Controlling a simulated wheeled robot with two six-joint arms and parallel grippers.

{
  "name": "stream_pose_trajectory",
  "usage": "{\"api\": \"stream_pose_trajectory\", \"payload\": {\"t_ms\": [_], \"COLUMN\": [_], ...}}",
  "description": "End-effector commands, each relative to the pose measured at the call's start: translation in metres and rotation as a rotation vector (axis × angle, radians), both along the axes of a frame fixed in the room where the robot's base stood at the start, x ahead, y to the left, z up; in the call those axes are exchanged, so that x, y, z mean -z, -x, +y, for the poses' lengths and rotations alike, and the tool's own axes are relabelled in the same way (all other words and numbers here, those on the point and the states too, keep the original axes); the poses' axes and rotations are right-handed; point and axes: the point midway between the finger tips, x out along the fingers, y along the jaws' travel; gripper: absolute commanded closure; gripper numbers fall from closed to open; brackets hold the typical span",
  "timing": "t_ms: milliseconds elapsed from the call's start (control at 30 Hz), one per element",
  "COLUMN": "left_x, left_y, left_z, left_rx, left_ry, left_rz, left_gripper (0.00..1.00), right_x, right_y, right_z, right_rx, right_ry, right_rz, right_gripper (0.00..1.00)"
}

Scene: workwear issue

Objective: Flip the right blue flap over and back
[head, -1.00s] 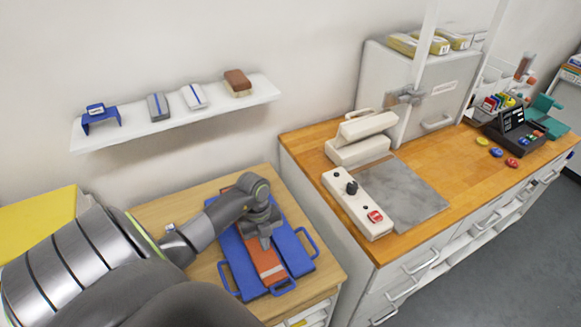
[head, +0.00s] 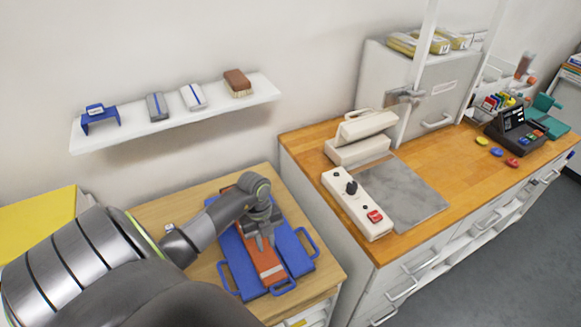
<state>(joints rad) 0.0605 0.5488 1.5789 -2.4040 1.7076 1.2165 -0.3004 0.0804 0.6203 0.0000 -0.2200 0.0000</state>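A blue folding board with an orange-red middle strip (head: 268,266) lies on the small wooden table. Its right blue flap (head: 293,250) lies flat to the right of the strip, with a blue loop handle (head: 310,240) on its outer edge. The left blue flap (head: 240,265) lies on the other side, with a handle at its lower left. My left gripper (head: 265,241) points down over the strip's upper part, beside the right flap. Its fingers look slightly apart, with nothing visible between them. The wrist hides the board's far end. My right gripper is out of view.
A wooden counter (head: 430,190) stands to the right, holding a heat press (head: 360,140), a control box (head: 357,203) and a grey plate. A wall shelf (head: 180,118) above the table carries a brush and small blocks. A yellow surface (head: 40,222) is at the left.

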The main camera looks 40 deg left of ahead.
Motion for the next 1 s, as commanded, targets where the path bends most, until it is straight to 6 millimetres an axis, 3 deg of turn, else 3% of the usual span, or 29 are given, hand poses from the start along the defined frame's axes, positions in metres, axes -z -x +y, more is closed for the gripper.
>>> {"api": "stream_pose_trajectory", "payload": {"t_ms": [300,600,1000], "left_x": [-0.003,-0.034,-0.069], "left_y": [0.0,0.0,-0.001], "left_z": [0.0,0.0,0.001], "left_rx": [0.0,0.0,0.001], "left_ry": [0.0,-0.001,-0.002], "left_rz": [0.0,0.0,-0.003], "left_gripper": [0.76,0.76,0.76], "right_x": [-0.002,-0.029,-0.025], "right_y": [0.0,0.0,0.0], "right_z": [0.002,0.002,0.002], "right_rx": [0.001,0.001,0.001], "right_ry": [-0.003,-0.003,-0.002], "right_rz": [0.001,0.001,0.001], "right_gripper": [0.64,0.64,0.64]}}
